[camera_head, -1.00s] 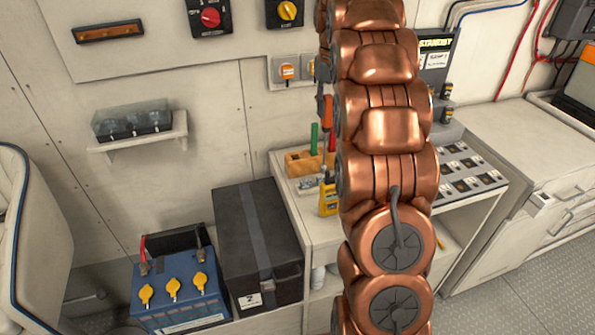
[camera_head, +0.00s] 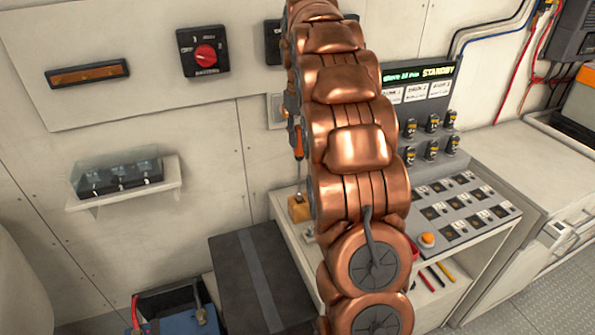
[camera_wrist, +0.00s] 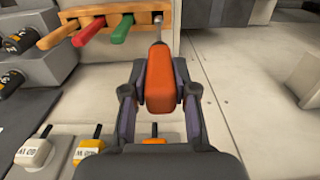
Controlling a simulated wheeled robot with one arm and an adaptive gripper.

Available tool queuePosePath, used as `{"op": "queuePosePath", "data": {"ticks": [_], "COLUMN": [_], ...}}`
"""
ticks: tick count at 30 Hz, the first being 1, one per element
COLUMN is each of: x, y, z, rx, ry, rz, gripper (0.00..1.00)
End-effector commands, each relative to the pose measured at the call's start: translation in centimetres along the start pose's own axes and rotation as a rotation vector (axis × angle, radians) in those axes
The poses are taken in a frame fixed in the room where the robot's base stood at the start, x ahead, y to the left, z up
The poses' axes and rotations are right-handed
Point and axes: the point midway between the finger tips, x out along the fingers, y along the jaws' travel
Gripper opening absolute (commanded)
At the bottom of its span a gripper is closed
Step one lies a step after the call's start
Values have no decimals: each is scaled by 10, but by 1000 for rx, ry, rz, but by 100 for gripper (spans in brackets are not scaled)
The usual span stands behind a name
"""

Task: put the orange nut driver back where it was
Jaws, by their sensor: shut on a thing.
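My gripper (camera_wrist: 160,82) is shut on the orange handle of the nut driver (camera_wrist: 160,84) in the wrist view. The driver's metal shaft points toward the right part of a wooden rack (camera_wrist: 108,9). I cannot tell whether its tip is in a hole. An orange-handled (camera_wrist: 48,38), a red-handled (camera_wrist: 89,31) and a green-handled tool (camera_wrist: 122,29) sit in the rack, left of the driver. In the head view the nut driver (camera_head: 298,146) is upright above the visible end of the rack (camera_head: 298,209). My arm hides most of the rack and gripper.
White (camera_wrist: 35,151) and yellow (camera_wrist: 88,146) lettered pieces lie near my gripper. A control panel (camera_head: 455,205) with several switches is right of my arm. A black case (camera_head: 235,270) stands left of the bench, and a wall shelf (camera_head: 130,190) is farther left.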

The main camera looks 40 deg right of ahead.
Motion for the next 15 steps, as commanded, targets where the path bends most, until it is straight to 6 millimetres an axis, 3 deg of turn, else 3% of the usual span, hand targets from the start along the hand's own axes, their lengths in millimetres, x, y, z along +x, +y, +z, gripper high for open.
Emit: {"op": "queuePosePath", "data": {"ticks": [9, 15], "x": [33, 42], "y": [2, 1], "z": [0, 0], "rx": [2, 0], "ry": [0, 1], "rz": [1, 1], "gripper": [0, 0]}}
